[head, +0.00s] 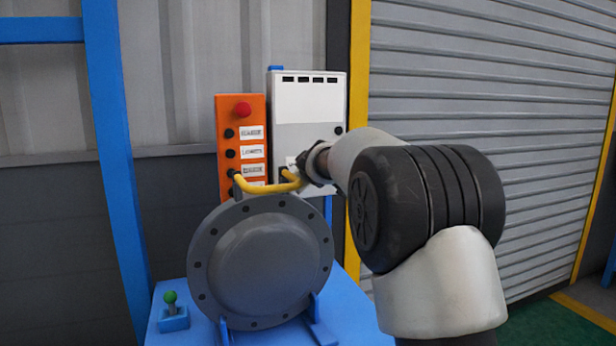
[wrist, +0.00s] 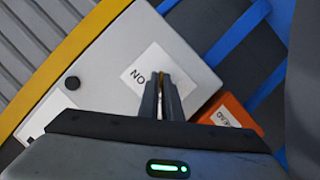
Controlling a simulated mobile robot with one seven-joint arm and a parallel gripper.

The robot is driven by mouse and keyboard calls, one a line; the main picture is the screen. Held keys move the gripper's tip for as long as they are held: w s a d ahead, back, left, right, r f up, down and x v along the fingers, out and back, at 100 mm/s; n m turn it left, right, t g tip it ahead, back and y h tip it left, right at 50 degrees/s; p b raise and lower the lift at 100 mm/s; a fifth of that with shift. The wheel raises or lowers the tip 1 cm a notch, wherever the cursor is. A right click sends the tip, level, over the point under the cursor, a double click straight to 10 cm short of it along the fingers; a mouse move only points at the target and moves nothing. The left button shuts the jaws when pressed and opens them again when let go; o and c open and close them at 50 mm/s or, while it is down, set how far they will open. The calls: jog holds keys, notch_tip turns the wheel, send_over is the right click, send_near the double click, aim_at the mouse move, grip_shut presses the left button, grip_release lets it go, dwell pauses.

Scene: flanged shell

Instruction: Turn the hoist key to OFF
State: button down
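The hoist key shows as a thin brass-coloured sliver (wrist: 161,78) between my fingertips in the wrist view. My gripper (wrist: 160,82) is nearly closed, with its two dark fingers on either side of the sliver. Behind the fingertips is a white label (wrist: 141,72) on the pale control box, with letters like "ON" seen upside down; the fingers cover the rest. In the head view the pale box (head: 305,103) stands behind the flanged shell, and my gripper (head: 296,176) is at its lower front. There the key is hidden, and its angle cannot be told.
The grey flanged shell (head: 262,265) stands on a blue stand (head: 350,322) just below my gripper. An orange button box (head: 240,110) stands left of the pale box. A yellow cable (head: 262,187) arcs in front. A green-topped lever (head: 171,299) is at lower left.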

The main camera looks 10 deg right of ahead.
jog(key=shift+r, duration=0.15)
jog(key=c, duration=2)
grip_release()
jog(key=shift+w, duration=0.1)
jog(key=shift+f, duration=0.2)
notch_tip(320, 180, up, 10)
jog(key=p, duration=0.5)
jog(key=shift+p, duration=0.3)
